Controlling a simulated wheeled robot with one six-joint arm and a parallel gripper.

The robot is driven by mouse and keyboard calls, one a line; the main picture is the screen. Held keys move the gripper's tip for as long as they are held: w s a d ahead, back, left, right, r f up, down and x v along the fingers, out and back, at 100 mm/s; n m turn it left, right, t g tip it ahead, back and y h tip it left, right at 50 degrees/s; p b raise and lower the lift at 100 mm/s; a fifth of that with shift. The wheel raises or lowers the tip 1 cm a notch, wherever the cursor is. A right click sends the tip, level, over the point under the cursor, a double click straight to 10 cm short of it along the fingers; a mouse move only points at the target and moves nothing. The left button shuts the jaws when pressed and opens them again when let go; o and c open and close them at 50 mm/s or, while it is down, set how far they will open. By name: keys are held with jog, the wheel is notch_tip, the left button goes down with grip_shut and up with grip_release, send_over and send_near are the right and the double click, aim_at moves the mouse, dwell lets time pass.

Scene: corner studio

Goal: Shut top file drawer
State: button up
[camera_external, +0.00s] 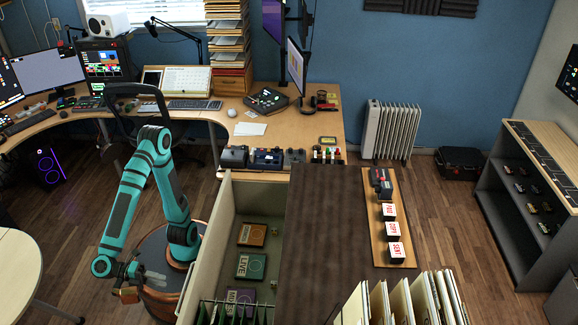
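The top file drawer (221,205) is pulled out to the left from the cabinet (322,220), which has a dark brown top. Inside the drawer lie a brown box (252,234), a green box (250,266) marked LIVE and a dark box (241,296). Green hanging files stand at its near end. My teal arm stands left of the drawer. My gripper (148,276) is low over my base, apart from the drawer front. Its fingers are too small to tell whether they are open.
A curved wooden desk (325,115) with devices runs behind the drawer. A wooden strip (376,232) with labelled blocks lies along the cabinet's right side; upright folders (425,300) stand in front. A round table (15,270) is at left. Floor is free between table and arm.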

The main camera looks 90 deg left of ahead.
jog(key=x, duration=0.7)
jog(key=shift+w, duration=0.4)
grip_shut()
